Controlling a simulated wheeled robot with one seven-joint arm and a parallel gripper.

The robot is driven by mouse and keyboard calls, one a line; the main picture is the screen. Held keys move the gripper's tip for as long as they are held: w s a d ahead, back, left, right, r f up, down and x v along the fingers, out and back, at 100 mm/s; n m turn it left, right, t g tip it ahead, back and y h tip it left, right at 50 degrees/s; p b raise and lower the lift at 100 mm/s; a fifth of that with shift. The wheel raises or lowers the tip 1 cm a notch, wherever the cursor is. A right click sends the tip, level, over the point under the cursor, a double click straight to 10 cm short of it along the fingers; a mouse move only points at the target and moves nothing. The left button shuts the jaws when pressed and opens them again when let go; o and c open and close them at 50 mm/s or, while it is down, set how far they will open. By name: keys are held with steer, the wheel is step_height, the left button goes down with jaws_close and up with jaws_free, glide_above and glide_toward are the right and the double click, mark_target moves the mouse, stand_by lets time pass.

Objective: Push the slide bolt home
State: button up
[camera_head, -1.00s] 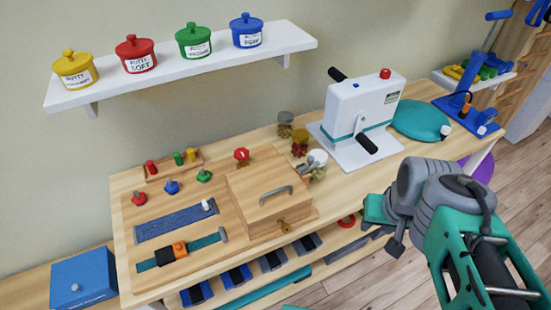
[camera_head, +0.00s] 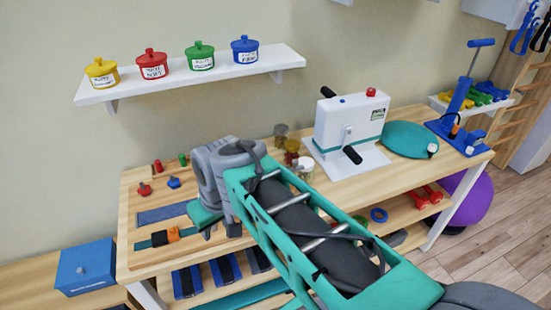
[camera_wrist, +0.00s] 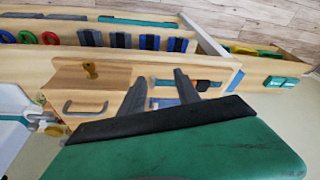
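Contact with the board cannot be told.
A strap with an orange and black buckle (camera_head: 166,236) and a blue strip (camera_head: 162,214) lie on the board. A white crank machine (camera_head: 347,130) and small jars (camera_head: 291,150) stand to the right. Lidded pots line the wall shelf (camera_head: 200,76) above. A blue box (camera_head: 86,268) is at left.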

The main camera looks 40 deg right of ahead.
steer(key=w+d+r+n+y, duration=0.1)
steer(key=w+d+r, duration=0.4)
steer(key=w+d, duration=0.35)
steer(key=n+p, duration=0.2)
steer(key=n, duration=0.2)
glide_toward(296, 160)
steer(key=f, duration=0.1)
steer(key=shift+t+y, duration=0.4)
steer(key=b+x, duration=0.1)
steer(key=x, duration=0.2)
steer(key=b+x, duration=0.1)
steer(key=x, duration=0.2)
steer(key=shift+s+d+f, duration=0.1)
steer(key=shift+f, duration=0.65)
jaws_close()
